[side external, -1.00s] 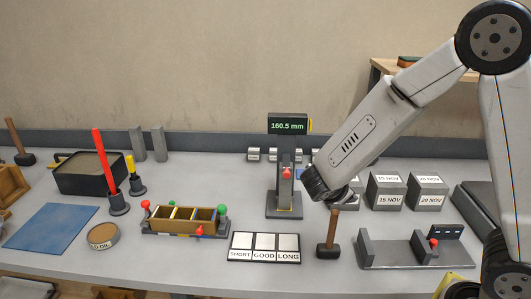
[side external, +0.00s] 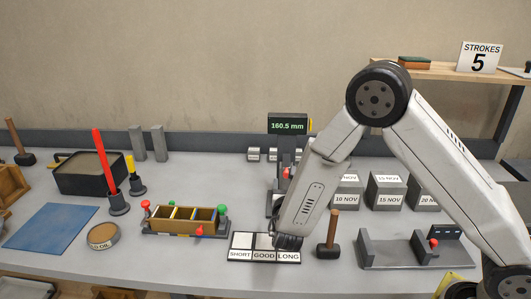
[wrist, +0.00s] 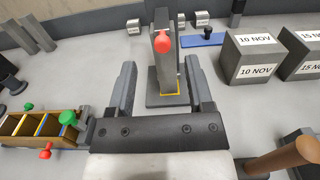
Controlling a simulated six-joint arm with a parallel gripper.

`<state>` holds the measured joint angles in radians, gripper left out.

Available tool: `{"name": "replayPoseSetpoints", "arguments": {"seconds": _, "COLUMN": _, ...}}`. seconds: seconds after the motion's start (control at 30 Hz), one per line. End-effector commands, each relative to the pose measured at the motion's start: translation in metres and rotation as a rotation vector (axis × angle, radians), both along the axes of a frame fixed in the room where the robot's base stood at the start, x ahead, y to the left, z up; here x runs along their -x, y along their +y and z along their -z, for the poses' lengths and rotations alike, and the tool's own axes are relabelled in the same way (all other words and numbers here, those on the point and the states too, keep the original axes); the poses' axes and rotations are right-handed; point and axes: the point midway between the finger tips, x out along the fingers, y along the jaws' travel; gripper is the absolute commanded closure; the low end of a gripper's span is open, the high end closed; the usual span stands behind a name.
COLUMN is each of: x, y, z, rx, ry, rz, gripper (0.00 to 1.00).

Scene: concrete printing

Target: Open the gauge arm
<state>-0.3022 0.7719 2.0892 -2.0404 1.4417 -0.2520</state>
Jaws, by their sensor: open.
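The gauge (side external: 287,124) stands at mid-bench with a green display reading 160.5 mm; its lower part is partly behind my arm in the side view. A red knob (side external: 286,173) is on its grey post. In the wrist view the post (wrist: 165,75) stands upright beyond my jaws, with the red knob (wrist: 162,42) facing me. My gripper (wrist: 159,65) is open and empty, its fingers left and right of the post in the picture. I cannot tell how far it is from the knob. In the side view my fingers are hidden.
A SHORT, GOOD, LONG board (side external: 247,241) lies beneath my wrist. A mallet (side external: 329,240) stands close right. A mould box (side external: 184,220) with red and green knobs is left. Dated concrete cubes (side external: 385,190) stand right behind. A grey jig (side external: 405,250) is front right.

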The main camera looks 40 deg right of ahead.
Motion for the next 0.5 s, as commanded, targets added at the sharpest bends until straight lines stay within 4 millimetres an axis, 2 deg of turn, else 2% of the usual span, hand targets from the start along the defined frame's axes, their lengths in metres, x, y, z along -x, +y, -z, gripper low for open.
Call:
{"name": "replayPoseSetpoints", "arguments": {"seconds": 0.17, "x": 0.0001, "y": -0.0002, "z": 0.0139, "rx": 0.000, "ry": -0.001, "rz": 0.001, "gripper": 0.34}}
{"name": "replayPoseSetpoints", "arguments": {"seconds": 0.5, "x": -0.0023, "y": -0.0032, "z": 0.0152, "rx": -0.002, "ry": -0.002, "rz": 0.003, "gripper": 0.34}}
